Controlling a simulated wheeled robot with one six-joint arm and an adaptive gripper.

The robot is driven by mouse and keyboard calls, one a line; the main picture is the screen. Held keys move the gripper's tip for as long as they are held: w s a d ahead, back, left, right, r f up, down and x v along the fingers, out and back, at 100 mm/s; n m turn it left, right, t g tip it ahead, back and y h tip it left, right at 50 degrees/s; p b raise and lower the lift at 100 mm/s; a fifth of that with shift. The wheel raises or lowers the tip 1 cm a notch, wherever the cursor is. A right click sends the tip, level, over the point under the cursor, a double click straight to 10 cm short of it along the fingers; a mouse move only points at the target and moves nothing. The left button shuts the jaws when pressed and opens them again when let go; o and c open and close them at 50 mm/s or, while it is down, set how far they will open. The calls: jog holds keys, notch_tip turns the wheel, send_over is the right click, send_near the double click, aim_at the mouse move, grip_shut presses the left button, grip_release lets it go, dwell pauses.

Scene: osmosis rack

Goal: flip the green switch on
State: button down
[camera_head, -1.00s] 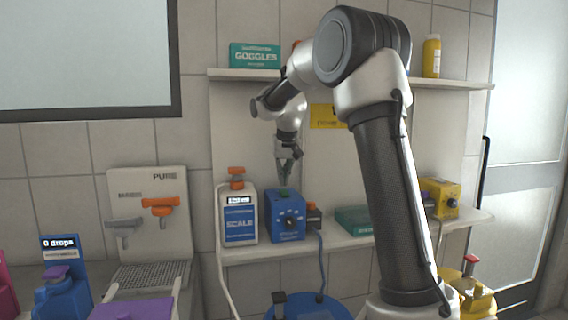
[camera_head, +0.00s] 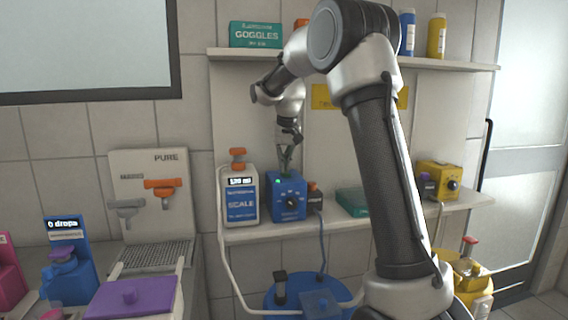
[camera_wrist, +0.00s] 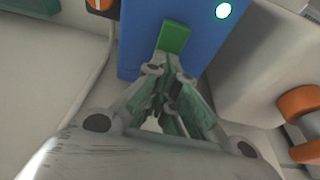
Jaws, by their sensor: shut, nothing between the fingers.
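The green switch (camera_wrist: 173,37) sits on the top of a blue box (camera_wrist: 140,42) in the wrist view. A round whitish-green light (camera_wrist: 223,10) glows on the same box. My gripper (camera_head: 285,168) points down at the box's top. Its fingers are together and empty in the wrist view (camera_wrist: 169,72), right beside the switch. I cannot tell whether they touch it. The switch is not clear in the head view.
A teal box (camera_head: 352,202) and yellow box (camera_head: 437,180) are farther right on the shelf (camera_head: 330,226).

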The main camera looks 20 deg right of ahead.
aim_at(287, 174)
jog(key=shift+s, duration=0.15)
jog(key=shift+s+a+r, duration=0.15)
jog(key=shift+s+r, duration=0.1)
jog(key=shift+s, duration=0.3)
jog(key=v, duration=1.2)
jog(key=shift+w, duration=0.1)
